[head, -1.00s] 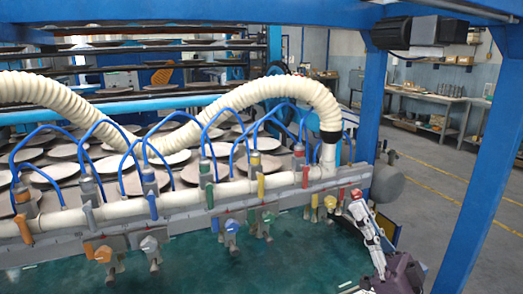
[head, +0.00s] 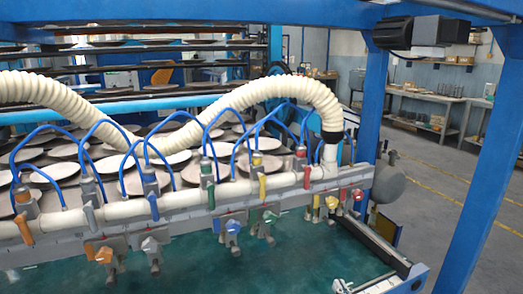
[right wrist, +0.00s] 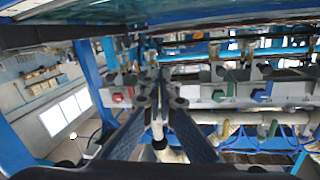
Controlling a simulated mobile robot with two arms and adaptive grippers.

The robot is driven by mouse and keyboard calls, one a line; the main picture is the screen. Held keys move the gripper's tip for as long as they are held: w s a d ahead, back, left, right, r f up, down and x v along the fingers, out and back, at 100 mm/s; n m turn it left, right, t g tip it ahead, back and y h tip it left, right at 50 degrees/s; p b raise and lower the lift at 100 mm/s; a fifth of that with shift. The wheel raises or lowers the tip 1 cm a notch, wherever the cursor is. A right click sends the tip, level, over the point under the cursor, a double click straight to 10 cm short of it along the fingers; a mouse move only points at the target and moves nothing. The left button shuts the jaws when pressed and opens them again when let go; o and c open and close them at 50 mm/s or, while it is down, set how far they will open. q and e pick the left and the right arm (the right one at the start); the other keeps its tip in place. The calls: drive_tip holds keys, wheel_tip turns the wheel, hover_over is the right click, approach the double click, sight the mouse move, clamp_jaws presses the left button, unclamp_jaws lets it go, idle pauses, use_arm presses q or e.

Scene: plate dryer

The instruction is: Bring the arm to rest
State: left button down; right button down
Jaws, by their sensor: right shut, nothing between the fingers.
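My right gripper (right wrist: 160,82) shows in the right wrist view, its two dark fingers coming together at the tips with nothing held between them. It points toward the row of valves on the plate dryer's grey rail (right wrist: 200,77) and appears apart from it, though the exact gap is hard to judge. In this view a red valve knob (right wrist: 118,97) lies left of the fingertips and a green one (right wrist: 218,96) to the right. In the head view I cannot make out my right gripper or its arm. My left gripper is in neither view.
The head view shows the grey valve rail (head: 285,196) with coloured handles and blue hoses, under a ribbed cream hose (head: 262,90). A red handle (head: 357,194) is at its right end. A blue post (head: 480,170) stands right. Open floor (head: 425,180) lies beyond.

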drive_tip(key=s+f+g+h, duration=0.2)
drive_tip(key=s+f+g, duration=0.5)
drive_tip(key=s+f, duration=0.6)
drive_tip(key=s+d+f+n+g+h, duration=0.1)
drive_tip(key=s+f+g, duration=0.2)
drive_tip(key=s, duration=0.5)
drive_tip(key=s+f+n+g, duration=0.1)
drive_tip(key=s+f+g, duration=0.2)
drive_tip(key=s, duration=0.6)
wheel_tip(320, 180, down, 25)
drive_tip(key=s+g, duration=0.1)
drive_tip(key=g, duration=0.1)
drive_tip(key=s+d+f, duration=0.3)
drive_tip(key=s+f, duration=1.3)
drive_tip(key=s, duration=0.1)
drive_tip(key=shift+s+d+f+g, duration=0.15)
drive_tip(key=shift+s+f+g, duration=0.15)
drive_tip(key=shift+g, duration=0.1)
drive_tip(key=shift+w+n, duration=0.1)
drive_tip(key=shift+n, duration=0.2)
